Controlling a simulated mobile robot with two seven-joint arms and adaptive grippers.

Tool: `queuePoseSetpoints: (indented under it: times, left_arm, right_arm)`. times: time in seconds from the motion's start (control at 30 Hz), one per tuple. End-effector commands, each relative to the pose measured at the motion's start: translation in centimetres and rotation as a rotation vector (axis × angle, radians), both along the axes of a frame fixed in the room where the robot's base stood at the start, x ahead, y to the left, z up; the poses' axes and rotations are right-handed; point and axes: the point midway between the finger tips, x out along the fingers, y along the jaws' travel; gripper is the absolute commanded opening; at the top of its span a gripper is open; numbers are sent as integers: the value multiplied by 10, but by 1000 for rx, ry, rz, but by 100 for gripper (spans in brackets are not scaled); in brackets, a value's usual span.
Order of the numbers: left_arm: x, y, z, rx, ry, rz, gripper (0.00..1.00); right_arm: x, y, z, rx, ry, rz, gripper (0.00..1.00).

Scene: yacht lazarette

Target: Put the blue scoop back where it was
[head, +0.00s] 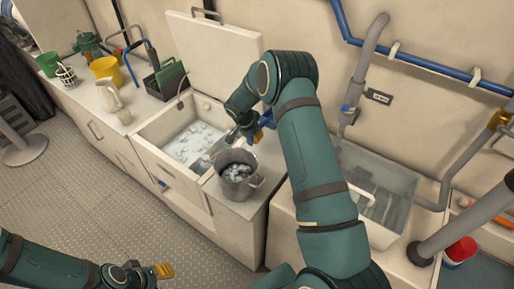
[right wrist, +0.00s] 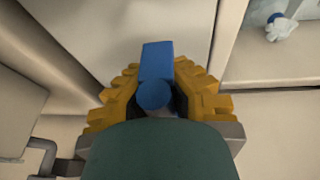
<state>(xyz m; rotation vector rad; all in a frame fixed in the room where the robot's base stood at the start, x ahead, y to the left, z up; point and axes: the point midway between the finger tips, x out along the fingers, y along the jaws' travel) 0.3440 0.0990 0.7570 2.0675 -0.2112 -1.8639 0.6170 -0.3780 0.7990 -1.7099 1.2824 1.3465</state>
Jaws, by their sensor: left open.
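In the head view only small blue parts of the scoop (head: 267,117) show beside the gripper; the rest is hidden or too small to tell. The open bin (head: 142,137) holds ice. The pot (head: 237,187) has ice in it and stands on the counter. My left gripper (head: 150,272) is open and empty, low over the floor.
The bin's raised lid (head: 215,50) leans at the wall. A clear-sided sink or tub (head: 375,185) is at right, below pipes (head: 365,65).

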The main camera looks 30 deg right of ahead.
Motion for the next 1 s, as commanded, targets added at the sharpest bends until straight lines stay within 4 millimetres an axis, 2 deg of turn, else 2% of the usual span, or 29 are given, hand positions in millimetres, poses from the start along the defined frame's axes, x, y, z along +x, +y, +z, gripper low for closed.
queuePoseSetpoints:
  times: [0.03, 0.27, 0.5, 0.9, 0.93, 1.0]
  left_arm:
    - [0, 0, -2, 0, -1, 0, 41]
    - [1, 0, -3, 0, -2, 1, 41]
    - [2, 0, -8, 1, -5, 1, 41]
    - [2, 0, -12, 1, -6, 1, 41]
    - [3, 0, -11, 1, -6, 1, 41]
    - [2, 0, -11, 1, -6, 1, 41]
  right_arm:
    - [-1, 0, -9, 1, 1, -1, 0]
    - [0, 0, -26, 0, 0, 0, 0]
    - [0, 0, -56, 2, 0, -1, 0]
    - [0, 0, -61, 0, -1, -1, 0]
    - [0, 0, -60, 0, 0, -1, 5]
    - [0, 0, -60, 1, -1, -1, 30]
